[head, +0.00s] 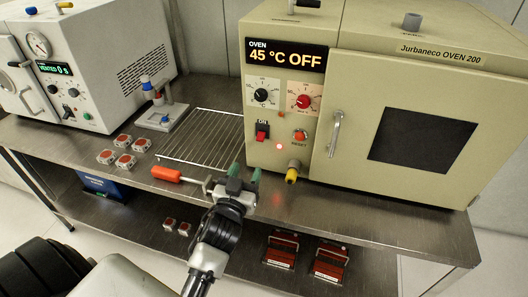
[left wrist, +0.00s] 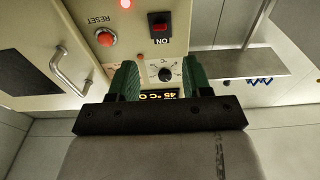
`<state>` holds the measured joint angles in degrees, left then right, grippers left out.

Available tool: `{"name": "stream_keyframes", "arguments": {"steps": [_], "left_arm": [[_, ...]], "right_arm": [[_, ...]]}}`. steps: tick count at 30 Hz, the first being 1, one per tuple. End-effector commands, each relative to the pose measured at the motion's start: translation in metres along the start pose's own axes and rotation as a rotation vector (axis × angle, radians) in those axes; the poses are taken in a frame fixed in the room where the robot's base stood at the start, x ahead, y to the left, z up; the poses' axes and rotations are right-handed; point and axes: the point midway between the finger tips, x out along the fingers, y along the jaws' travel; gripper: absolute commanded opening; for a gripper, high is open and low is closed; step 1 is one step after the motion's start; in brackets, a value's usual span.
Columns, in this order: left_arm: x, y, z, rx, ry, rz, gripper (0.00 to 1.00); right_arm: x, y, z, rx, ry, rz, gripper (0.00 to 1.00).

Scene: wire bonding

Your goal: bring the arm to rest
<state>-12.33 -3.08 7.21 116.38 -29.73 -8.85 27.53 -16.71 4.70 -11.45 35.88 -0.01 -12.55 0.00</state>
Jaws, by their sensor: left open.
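My left gripper (head: 246,173) is in front of the oven's lower left corner, above the bench's front edge. Its green fingers stand apart with nothing between them. In the left wrist view the open fingers (left wrist: 160,80) point toward the oven's control panel. A dial and part of the display show in the gap between them. The oven (head: 400,65) is beige, with its door shut, and its display reads 45 °C OFF. My right gripper is in neither view.
The steel bench (head: 350,205) holds a wire rack (head: 205,138), an orange-handled tool (head: 170,174), several small red-and-white parts (head: 124,160), a small stand (head: 165,115) and a grey machine (head: 100,60). Red-brown blocks (head: 330,262) sit on the lower shelf. The oven's door handle (head: 335,133) sticks out.

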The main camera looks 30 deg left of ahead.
Motion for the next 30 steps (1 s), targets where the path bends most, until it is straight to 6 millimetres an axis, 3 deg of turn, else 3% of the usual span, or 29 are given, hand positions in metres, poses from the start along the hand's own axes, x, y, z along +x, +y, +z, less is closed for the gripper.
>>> {"name": "stream_keyframes", "arguments": {"steps": [7,11,14,21,30], "left_arm": [[-0.002,-0.001,0.002,0.002,-0.019,-0.004,0.49],[-0.017,-0.003,0.015,0.015,-0.144,-0.026,0.49],[-0.042,-0.003,0.034,0.035,-0.331,-0.035,0.49],[-0.127,0.012,0.073,0.115,-0.821,0.058,0.49],[-0.21,0.025,0.083,0.208,-1.186,0.227,0.49]], "right_arm": [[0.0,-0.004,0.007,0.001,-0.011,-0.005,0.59],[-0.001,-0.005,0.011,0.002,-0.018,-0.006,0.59],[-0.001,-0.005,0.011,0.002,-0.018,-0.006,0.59],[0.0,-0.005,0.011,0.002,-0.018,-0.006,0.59],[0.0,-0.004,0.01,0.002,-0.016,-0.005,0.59]]}}
